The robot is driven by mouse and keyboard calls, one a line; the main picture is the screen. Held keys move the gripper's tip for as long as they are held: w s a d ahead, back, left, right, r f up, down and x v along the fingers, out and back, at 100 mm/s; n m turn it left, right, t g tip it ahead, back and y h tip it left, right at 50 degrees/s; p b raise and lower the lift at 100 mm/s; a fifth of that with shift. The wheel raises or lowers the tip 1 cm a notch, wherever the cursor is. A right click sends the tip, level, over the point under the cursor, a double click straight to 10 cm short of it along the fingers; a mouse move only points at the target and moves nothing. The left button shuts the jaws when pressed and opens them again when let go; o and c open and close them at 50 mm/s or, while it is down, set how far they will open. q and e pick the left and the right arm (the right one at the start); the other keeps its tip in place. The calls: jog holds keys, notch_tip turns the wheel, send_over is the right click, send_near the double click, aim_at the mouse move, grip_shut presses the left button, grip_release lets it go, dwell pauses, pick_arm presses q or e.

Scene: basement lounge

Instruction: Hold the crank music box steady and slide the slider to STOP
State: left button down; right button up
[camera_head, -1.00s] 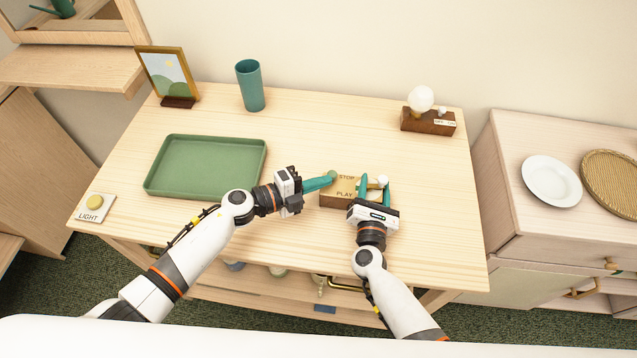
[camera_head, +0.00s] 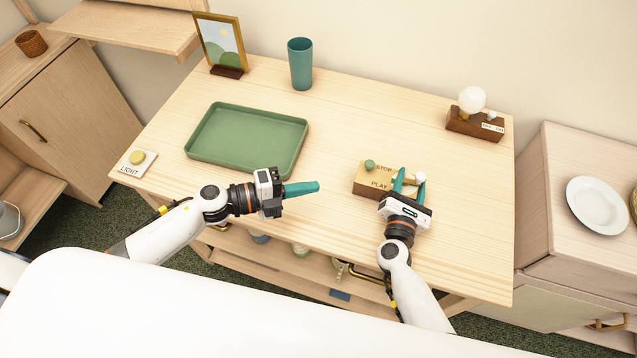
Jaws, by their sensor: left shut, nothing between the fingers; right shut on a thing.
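The crank music box (camera_head: 370,188) is a small wooden box with STOP and PLAY labels, on the right half of the table. Its round green slider knob (camera_head: 369,163) sits at the far end, level with the STOP label. A white crank knob (camera_head: 419,177) shows at its right. My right gripper (camera_head: 409,183) is shut on the right part of the box, fingers on either side; the fingers hide exactly which part they grip. My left gripper (camera_head: 312,187) is shut and empty above the table, left of the box and apart from it.
A green tray (camera_head: 200,158), a teal cup (camera_head: 301,64), a picture frame (camera_head: 222,45), a LIGHT button (camera_head: 137,158) and a bulb lamp on a wooden base (camera_head: 470,124) stand on the table (camera_head: 340,115).

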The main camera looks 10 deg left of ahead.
jog(key=shift+s+f, duration=0.2)
jog(key=shift+f, duration=0.25)
jog(key=o, duration=1.3)
jog(key=shift+r, duration=0.15)
